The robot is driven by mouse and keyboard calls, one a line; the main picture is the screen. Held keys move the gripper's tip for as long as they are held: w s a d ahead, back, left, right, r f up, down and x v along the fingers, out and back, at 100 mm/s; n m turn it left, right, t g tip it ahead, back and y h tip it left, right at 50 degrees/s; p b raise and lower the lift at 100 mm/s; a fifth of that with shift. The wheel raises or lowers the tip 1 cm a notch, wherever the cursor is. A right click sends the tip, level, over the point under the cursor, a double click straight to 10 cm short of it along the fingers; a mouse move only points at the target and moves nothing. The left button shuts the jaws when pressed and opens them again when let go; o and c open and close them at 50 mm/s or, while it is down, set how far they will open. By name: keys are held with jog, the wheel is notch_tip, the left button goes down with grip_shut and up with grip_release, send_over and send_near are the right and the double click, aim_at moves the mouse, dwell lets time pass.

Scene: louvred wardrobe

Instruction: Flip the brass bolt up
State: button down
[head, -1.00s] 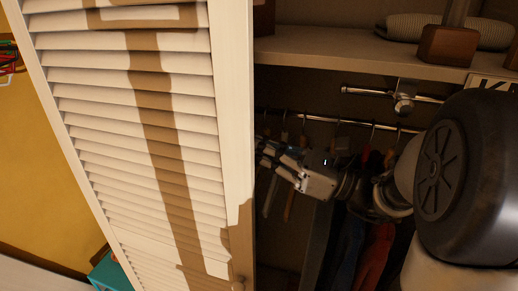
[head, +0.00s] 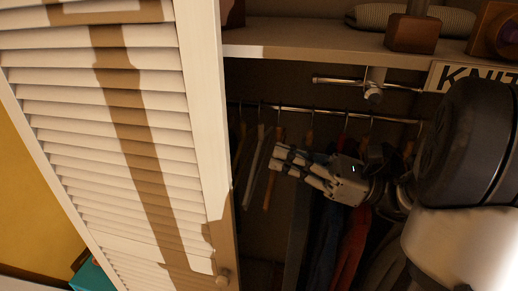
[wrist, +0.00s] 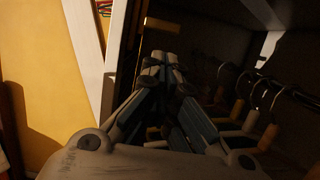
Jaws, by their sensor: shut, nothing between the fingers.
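The brass bolt cannot be made out for certain. A small yellowish bar (wrist: 163,25) shows in the wrist view beyond my fingertips, beside the dark door edge; I cannot tell whether it is the bolt. The white louvred door (head: 206,110) stands open at left in the head view. My gripper (head: 277,160) is in front of the hanging clothes, right of the door's edge and apart from it. Its fingers are shut and empty, pointing left; they also show in the wrist view (wrist: 160,62). The door's inner face is hidden in the head view.
A hanging rail (head: 300,110) with several hangers and clothes runs behind my gripper. A short metal rod (head: 345,83) is above it, under a shelf (head: 300,32) with wooden blocks.

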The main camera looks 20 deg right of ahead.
jog(key=shift+v, duration=0.95)
jog(key=s+a+f+n+g+h+b, duration=0.3)
jog(key=a+f+n+g+b, duration=0.3)
jog(key=f, duration=0.5)
jog(key=s+a+f+n+g+h+b, duration=0.4)
jog(key=a+f, duration=0.4)
jog(key=f, duration=0.4)
jog(key=s+d+f+n+t+h+b, duration=0.1)
jog(key=s+f+n+h+b, duration=0.2)
jog(key=f+n+h+b, duration=0.2)
jog(key=s+d+f+n+t+h+b, duration=0.1)
jog(key=s+d+f+n+h+b, duration=0.1)
jog(key=f+n+b, duration=0.6)
jog(key=s+n+h+b, duration=0.1)
jog(key=n+h, duration=0.1)
jog(key=shift+d+f+t+h, duration=0.15)
jog(key=shift+f+t+h, duration=0.15)
jog(key=shift+f+h, duration=0.1)
